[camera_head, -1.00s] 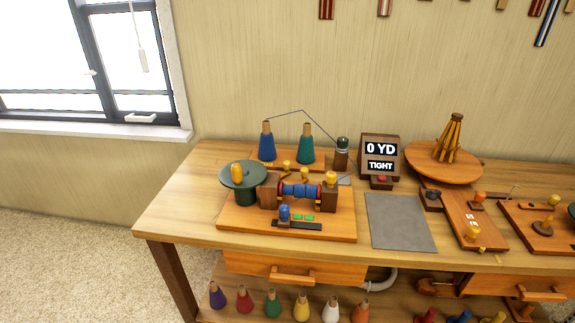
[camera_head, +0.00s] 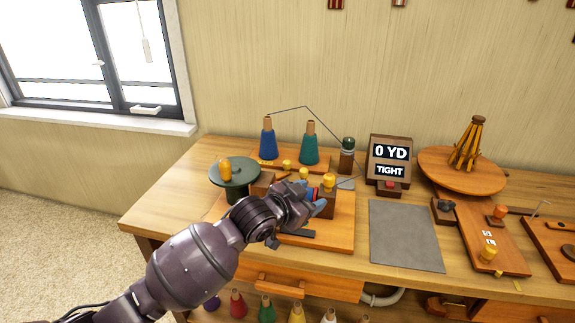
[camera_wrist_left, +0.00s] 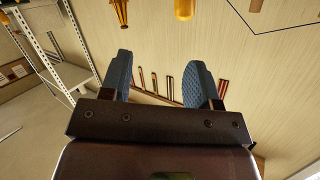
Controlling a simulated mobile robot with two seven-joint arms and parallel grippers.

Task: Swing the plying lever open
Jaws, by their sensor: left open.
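The wooden winding device (camera_head: 345,235) stands on the bench, with a green disc (camera_head: 232,180) carrying an orange-yellow knob (camera_head: 225,165) at its left. A larger yellow knob (camera_head: 329,181) tops its right block, and smaller yellow knobs (camera_head: 303,173) stand behind. I cannot tell for certain which part is the plying lever. My left gripper (camera_head: 310,197) is over the middle of the device, just left of the larger knob, and hides the blue spool. In the left wrist view its blue fingers (camera_wrist_left: 160,65) are apart with nothing between them; a yellow knob (camera_wrist_left: 184,8) shows at the top edge.
Blue (camera_head: 267,140) and teal (camera_head: 310,145) cones stand behind, their thread running right. A display (camera_head: 390,155) reads "0 YD TIGHT". A grey mat (camera_head: 405,236) lies to the right, and a wooden swift (camera_head: 462,170) stands behind it. The bench's left end is clear.

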